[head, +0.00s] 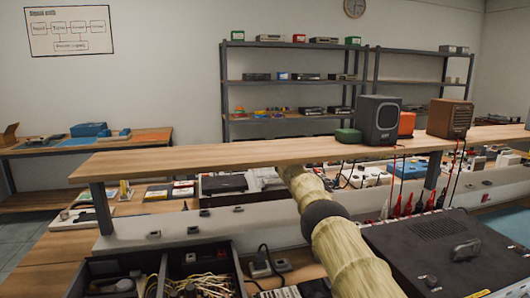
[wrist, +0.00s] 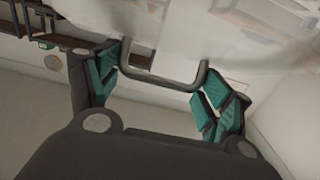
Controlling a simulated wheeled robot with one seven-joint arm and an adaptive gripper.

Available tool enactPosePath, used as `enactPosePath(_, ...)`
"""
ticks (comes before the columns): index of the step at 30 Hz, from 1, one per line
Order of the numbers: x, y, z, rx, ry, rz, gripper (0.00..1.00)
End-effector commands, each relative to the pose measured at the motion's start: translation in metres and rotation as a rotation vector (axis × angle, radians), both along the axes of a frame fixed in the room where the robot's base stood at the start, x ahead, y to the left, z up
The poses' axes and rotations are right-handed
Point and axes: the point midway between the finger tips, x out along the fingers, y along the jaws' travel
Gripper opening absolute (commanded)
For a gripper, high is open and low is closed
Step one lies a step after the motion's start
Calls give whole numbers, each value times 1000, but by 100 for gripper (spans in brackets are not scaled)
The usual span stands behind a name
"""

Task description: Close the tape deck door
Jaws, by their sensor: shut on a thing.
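My gripper (wrist: 165,88) shows in the wrist view with teal pads on both fingers. It is shut on a dark U-shaped handle (wrist: 163,80), whose two ends lie against the pads. The handle is joined to a pale, see-through panel (wrist: 225,35), which I take to be the tape deck door. How far the door stands open cannot be told. In the head view my arm reaches away under the raised wooden shelf, and the shelf hides my gripper and the handle.
The raised wooden shelf (head: 235,157) crosses above my arm, bearing a dark speaker (head: 377,120) and a brown one (head: 449,118). A black box (head: 450,250) lies close at right. A compartmented tray (head: 160,262) with cables stands at front left. Equipment crowds the bench behind.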

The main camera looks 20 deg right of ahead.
Motion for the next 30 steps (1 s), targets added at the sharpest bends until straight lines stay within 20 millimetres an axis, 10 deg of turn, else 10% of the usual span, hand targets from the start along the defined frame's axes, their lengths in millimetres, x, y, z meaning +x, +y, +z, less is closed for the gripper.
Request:
enactPosePath(16, 0, -3, 9, 0, -4, -1, 36)
enactPosePath(17, 0, -3, 9, 0, -4, -1, 85)
enactPosePath(30, -1, -3, 2, 1, 1, -2, 88)
